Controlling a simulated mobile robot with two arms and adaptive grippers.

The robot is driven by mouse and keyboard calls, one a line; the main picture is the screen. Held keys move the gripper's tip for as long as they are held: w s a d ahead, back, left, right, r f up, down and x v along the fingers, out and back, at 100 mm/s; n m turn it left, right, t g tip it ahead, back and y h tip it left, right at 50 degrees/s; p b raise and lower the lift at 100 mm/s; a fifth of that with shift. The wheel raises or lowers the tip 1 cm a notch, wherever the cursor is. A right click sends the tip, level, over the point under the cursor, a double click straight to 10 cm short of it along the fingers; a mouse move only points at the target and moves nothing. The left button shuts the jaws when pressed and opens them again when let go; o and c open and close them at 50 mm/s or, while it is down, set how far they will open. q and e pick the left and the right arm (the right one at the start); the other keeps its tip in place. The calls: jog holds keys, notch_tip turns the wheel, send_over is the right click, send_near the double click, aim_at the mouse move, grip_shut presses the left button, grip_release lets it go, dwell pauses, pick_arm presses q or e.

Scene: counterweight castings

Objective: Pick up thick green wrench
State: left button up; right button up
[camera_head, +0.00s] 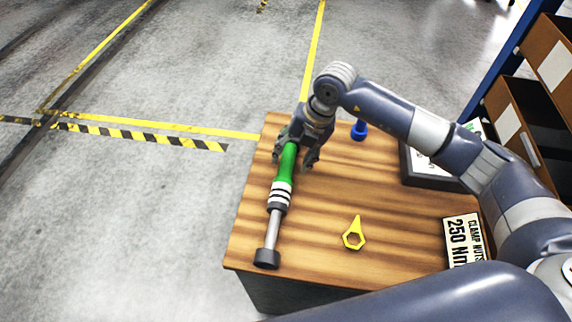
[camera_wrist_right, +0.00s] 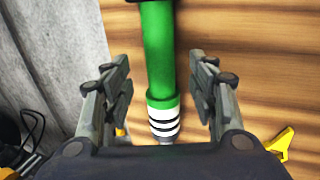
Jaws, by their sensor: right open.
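The thick green wrench (camera_head: 287,168) lies along the left side of the wooden table, with a green handle, a white and black banded collar, a grey shaft and a dark round head at the near end. My right gripper (camera_head: 298,158) is over the far end of the green handle. In the right wrist view the open jaws (camera_wrist_right: 160,100) stand on either side of the wrench (camera_wrist_right: 160,60), with a gap on both sides. The far tip of the handle is partly hidden under the gripper in the head view. My left gripper is not in view.
Brown bins (camera_head: 520,125) stand beyond. The floor at left is clear.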

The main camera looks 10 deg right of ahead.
aim_at(287, 164)
jog(key=p+x, duration=0.1)
jog(key=x, duration=0.2)
jog(key=shift+s+a+f+p, duration=0.15)
jog(key=shift+s+f+p, duration=0.05)
jog(key=shift+f+p, duration=0.2)
jog(key=shift+w+a+f, duration=0.1)
jog(key=shift+a+f, duration=0.05)
jog(key=shift+f, duration=0.4)
grip_shut()
jog(key=shift+w+r, duration=0.1)
jog(key=shift+r, duration=0.1)
